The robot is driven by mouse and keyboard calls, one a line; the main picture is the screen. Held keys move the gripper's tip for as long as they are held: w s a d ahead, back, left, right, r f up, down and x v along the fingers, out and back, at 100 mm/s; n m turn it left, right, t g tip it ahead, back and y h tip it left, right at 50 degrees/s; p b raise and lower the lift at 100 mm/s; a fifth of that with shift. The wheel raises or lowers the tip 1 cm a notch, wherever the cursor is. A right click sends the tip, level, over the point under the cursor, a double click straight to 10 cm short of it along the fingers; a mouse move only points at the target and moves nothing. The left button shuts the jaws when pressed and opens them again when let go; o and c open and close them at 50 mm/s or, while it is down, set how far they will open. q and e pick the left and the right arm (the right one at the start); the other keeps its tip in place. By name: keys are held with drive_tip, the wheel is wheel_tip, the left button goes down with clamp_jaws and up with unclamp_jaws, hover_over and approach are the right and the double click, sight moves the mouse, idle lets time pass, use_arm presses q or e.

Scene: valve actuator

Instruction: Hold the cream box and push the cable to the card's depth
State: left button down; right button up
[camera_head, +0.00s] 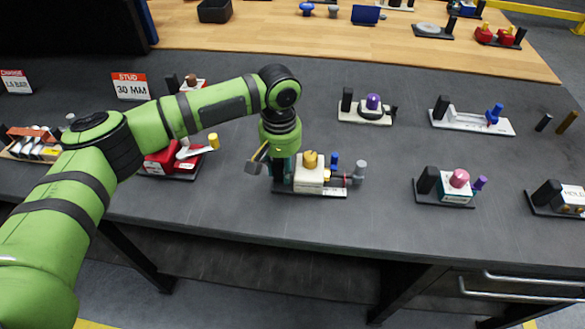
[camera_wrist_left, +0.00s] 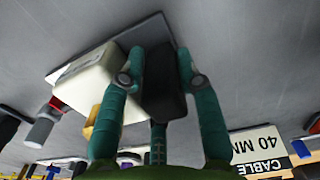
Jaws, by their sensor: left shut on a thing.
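The cream box (camera_head: 308,177) stands on a pale-edged plate near the table's front edge, with a yellow knob (camera_head: 310,160) on top. My left gripper (camera_head: 284,180) points down at the plate's left end. In the left wrist view its green fingers (camera_wrist_left: 160,80) are shut on a black upright block (camera_wrist_left: 162,95) beside the cream box (camera_wrist_left: 88,80). A grey plug-like part (camera_head: 359,172) stands right of the box, with a small red part between; I cannot make out the cable clearly. The card (camera_wrist_left: 258,150) reads "CABLE 40 MM". My right gripper is out of view.
A red unit (camera_head: 165,162) stands left of my gripper, under my arm. A plate with a pink knob (camera_head: 459,178) stands to the right, and one with a purple knob (camera_head: 373,102) behind. A "STUD 30 MM" card (camera_head: 130,87) stands at back left. Bare table lies between the plates.

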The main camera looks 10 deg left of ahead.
use_arm(q)
wheel_tip(320, 180, up, 9)
drive_tip(key=shift+d+f, duration=0.1)
drive_tip(key=shift+f, duration=0.1)
drive_tip(key=f, duration=0.5)
drive_tip(key=shift+w+a+f, duration=0.25)
drive_tip(key=shift+w+f, duration=0.05)
drive_tip(key=shift+f, duration=1.1)
drive_tip(key=shift+f, duration=0.35)
drive_tip(key=shift+s+f, duration=0.15)
drive_tip(key=shift+f, duration=0.05)
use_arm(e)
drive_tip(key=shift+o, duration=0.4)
